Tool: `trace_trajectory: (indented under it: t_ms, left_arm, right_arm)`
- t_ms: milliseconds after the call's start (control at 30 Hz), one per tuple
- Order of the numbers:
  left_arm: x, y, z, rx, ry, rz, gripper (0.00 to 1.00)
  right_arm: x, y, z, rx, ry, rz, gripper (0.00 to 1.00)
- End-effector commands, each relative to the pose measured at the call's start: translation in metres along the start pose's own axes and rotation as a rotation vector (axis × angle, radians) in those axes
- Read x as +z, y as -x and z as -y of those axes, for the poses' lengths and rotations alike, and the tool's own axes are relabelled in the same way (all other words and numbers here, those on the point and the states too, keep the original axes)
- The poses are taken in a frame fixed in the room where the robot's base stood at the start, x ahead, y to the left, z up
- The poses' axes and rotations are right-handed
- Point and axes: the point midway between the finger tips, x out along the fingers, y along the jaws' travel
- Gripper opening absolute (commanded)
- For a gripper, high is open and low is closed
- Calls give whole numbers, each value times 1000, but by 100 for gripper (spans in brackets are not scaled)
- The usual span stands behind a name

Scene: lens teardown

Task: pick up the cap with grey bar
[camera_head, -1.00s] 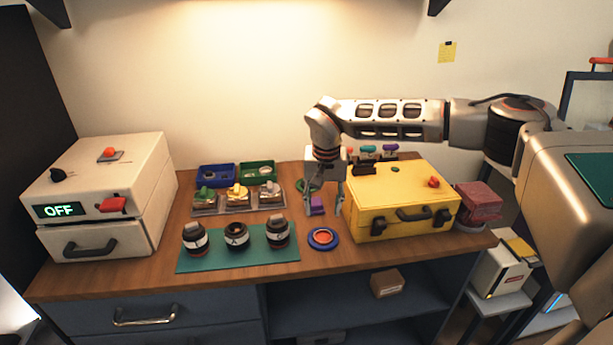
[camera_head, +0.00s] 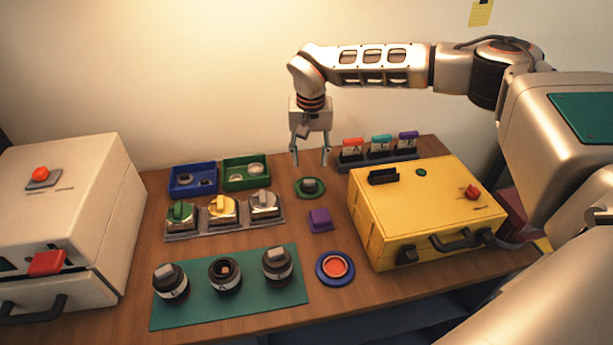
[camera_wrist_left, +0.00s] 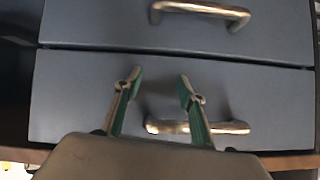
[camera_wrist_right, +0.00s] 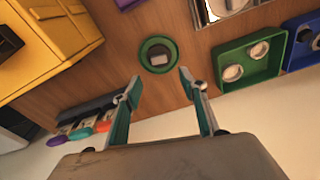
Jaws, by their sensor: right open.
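A dark round cap with a grey bar (camera_head: 310,185) sits in a round green dish on the table. It also shows in the right wrist view (camera_wrist_right: 158,56), just beyond the fingertips. My right gripper (camera_head: 310,161) is open and empty, pointing down above the dish, apart from the cap. On the green mat (camera_head: 200,312), the left lens (camera_head: 171,281) and right lens (camera_head: 277,266) also carry grey bars on top. The middle lens (camera_head: 225,275) has an open top. My left gripper (camera_wrist_left: 160,78) is open and empty in front of blue drawers, outside the head view.
A yellow case (camera_head: 425,215) stands right of the dish, with a rack of coloured tags (camera_head: 380,154) behind. A purple block (camera_head: 320,220) and a blue-and-red ring (camera_head: 335,268) lie in front. Blue (camera_head: 194,193) and green (camera_head: 246,186) trays sit left.

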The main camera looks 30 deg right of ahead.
Motion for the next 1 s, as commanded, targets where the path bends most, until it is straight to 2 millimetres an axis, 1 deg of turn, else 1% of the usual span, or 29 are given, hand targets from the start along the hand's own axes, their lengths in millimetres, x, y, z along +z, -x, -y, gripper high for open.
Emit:
trace_trajectory:
  t_ms: [100, 267, 500, 600, 700, 867, 900, 967, 1000]
  left_arm:
    - [4, 2, -1, 2, 1, 8, 40]
    - [8, 3, -2, 4, 1, 16, 40]
    - [2, 5, -1, 3, 1, 12, 40]
    - [-1, 5, -1, 2, 0, 9, 40]
    - [-3, 5, 0, 1, 0, 5, 40]
    - [-4, 4, 0, 1, -1, 2, 40]
    - [-4, 4, 0, 1, -1, 2, 40]
    - [-4, 4, 0, 1, -1, 2, 40]
    - [-4, 4, 0, 1, -1, 2, 40]
  right_arm:
    - [1, -13, 0, 1, 0, 2, 42]
    - [3, -28, 0, 1, 1, 2, 42]
    - [9, -61, 1, 2, -1, 3, 42]
    - [8, -70, 1, 0, -1, 1, 42]
    - [8, -74, 1, 0, -1, 1, 42]
    - [8, -74, 1, 0, 0, 0, 42]
    - [8, -74, 1, 0, 0, 1, 40]
    - [8, -74, 1, 0, 0, 0, 26]
    - [8, -74, 1, 0, 0, 0, 17]
